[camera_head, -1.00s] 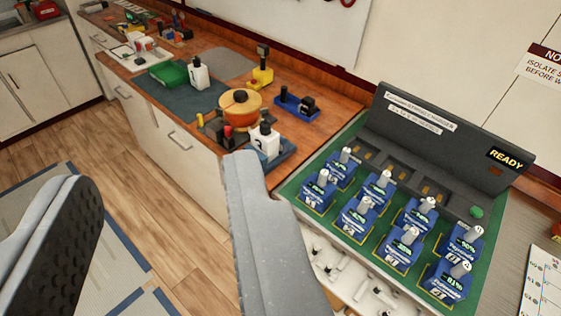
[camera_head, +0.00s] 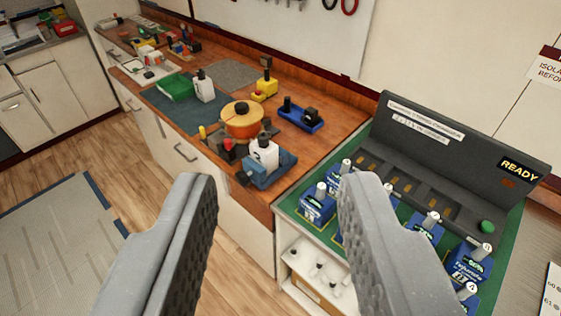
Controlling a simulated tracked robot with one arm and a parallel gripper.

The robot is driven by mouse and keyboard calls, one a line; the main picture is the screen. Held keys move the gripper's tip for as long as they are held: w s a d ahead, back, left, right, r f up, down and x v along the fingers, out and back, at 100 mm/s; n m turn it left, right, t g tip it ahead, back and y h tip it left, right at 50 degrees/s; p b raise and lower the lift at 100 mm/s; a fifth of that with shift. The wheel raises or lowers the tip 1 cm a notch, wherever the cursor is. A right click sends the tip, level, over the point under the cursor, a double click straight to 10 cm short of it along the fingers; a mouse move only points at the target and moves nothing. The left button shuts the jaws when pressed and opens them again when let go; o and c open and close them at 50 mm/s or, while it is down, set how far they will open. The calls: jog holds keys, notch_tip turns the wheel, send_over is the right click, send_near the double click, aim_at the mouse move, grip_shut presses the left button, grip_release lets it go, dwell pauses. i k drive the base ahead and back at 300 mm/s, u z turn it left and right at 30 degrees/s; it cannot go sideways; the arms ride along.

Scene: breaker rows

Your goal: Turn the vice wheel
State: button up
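No part is clearly recognisable as a vice wheel. An orange round piece with a black knob on top (camera_head: 241,122) sits on the wooden bench at the left of centre and may be it. A dark block with a red knob stands at its front, and a yellow knob is at its left. A blue fixture (camera_head: 283,166) with a white block stands just in front of it, near the bench edge. My gripper (camera_head: 279,182) is open and empty, its two grey fingers wide apart. The bench pieces appear beyond the fingertips, apart from them.
A dark panel with a READY display (camera_head: 525,171) and blue breakers (camera_head: 316,207) on a green board stand at the right; my right finger hides some breakers. A green tray (camera_head: 177,88), a white bottle (camera_head: 204,88) and a blue holder (camera_head: 303,117) are on the bench. Floor is clear at left.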

aim_at(243, 178)
jog(key=i, duration=0.95)
jog(key=u, duration=0.05)
